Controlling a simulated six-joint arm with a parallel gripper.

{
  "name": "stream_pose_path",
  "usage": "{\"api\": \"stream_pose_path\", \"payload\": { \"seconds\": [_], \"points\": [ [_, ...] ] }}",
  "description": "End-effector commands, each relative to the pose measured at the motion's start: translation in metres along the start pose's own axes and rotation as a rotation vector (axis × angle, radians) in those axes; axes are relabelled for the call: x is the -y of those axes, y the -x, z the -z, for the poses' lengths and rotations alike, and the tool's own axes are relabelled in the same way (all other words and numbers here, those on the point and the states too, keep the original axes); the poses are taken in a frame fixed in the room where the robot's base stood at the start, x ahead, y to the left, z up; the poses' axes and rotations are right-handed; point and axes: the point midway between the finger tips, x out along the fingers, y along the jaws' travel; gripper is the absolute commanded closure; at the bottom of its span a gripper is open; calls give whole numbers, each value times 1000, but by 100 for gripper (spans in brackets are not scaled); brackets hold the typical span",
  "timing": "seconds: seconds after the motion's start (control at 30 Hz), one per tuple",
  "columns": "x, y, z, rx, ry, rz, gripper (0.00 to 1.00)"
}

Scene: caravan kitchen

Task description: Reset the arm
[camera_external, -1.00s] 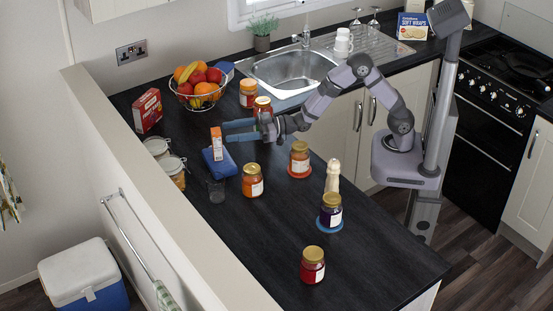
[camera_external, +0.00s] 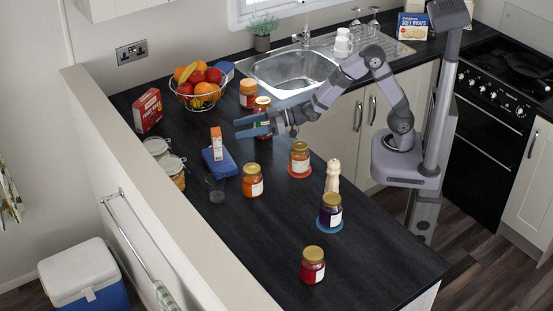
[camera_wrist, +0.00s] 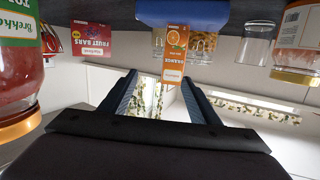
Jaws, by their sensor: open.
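My gripper (camera_external: 253,127) is raised above the dark counter (camera_external: 275,235), open and empty, with its blue fingers pointing left in the external view. In the wrist view my gripper (camera_wrist: 160,85) shows its two fingers spread apart with nothing between them. Ahead of it, an orange juice carton (camera_external: 216,143) stands at a blue object (camera_external: 221,166) on the counter. The carton (camera_wrist: 175,55) also shows upside down in the wrist view, beyond the fingertips.
Jars stand close by: one (camera_external: 262,104) just behind my gripper, an orange one (camera_external: 252,181) in front, another (camera_external: 299,158) on a red coaster. A clear glass (camera_external: 216,190), a fruit basket (camera_external: 198,90) and a red box (camera_external: 147,110) are further left. The front counter has free room.

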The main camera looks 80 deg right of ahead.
Motion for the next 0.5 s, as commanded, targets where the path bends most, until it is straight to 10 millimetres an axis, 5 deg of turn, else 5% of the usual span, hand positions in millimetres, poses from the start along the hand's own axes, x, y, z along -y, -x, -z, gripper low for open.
{"api": "stream_pose_path", "payload": {
  "seconds": [0.37,0.5],
  "points": [
    [-40,109,-28,475,-197,-196,44],
    [-52,170,-82,734,-206,-254,44]
  ]
}}
